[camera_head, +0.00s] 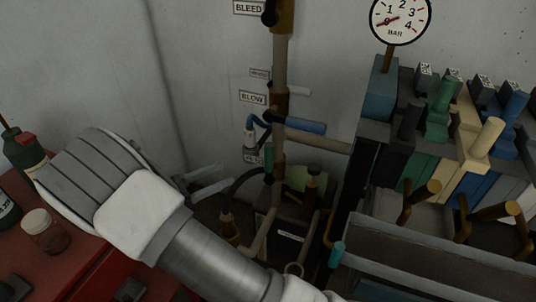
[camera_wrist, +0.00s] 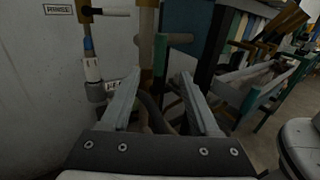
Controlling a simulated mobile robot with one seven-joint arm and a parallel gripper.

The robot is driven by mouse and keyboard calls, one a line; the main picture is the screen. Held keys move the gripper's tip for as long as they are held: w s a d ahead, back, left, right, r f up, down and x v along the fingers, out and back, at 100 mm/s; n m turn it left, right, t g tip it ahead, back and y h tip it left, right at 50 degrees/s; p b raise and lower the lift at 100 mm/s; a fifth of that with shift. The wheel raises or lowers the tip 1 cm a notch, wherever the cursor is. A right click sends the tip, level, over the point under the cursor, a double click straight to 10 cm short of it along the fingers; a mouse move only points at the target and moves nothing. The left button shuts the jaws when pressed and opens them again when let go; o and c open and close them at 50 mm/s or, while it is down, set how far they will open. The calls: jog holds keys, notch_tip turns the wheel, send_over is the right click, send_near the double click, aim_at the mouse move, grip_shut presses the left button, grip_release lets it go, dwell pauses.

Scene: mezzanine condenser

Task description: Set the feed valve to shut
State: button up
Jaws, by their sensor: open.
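A small label (camera_head: 254,157), too dim to read surely but apparently FEED, is on the wall low beside the vertical pipe. A dark green lever (camera_head: 268,160) stands roughly upright along the pipe next to it; I take it for the feed valve handle. A green upright bar (camera_wrist: 160,58) also shows in the wrist view, just beyond my fingertips. A partly hidden label (camera_wrist: 114,85) shows left of it. My gripper (camera_head: 220,178) is open and empty, left of and a little below the lever, apart from it. In the wrist view its fingers (camera_wrist: 156,80) straddle the pipe's lower part.
A blue lever (camera_head: 300,126) juts right from the pipe near the BLOW label (camera_head: 253,97). A pressure gauge (camera_head: 400,18) is above a bank of coloured levers (camera_head: 445,140) at right. Black hose (camera_head: 243,181) curves below the pipe. A red cabinet (camera_head: 80,262) with bottles is at left.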

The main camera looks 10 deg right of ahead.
aim_at(265, 156)
jog(key=b+x, duration=0.1)
jog(key=x, duration=1.4)
jog(key=shift+c, duration=0.4)
grip_shut()
dwell(0.5)
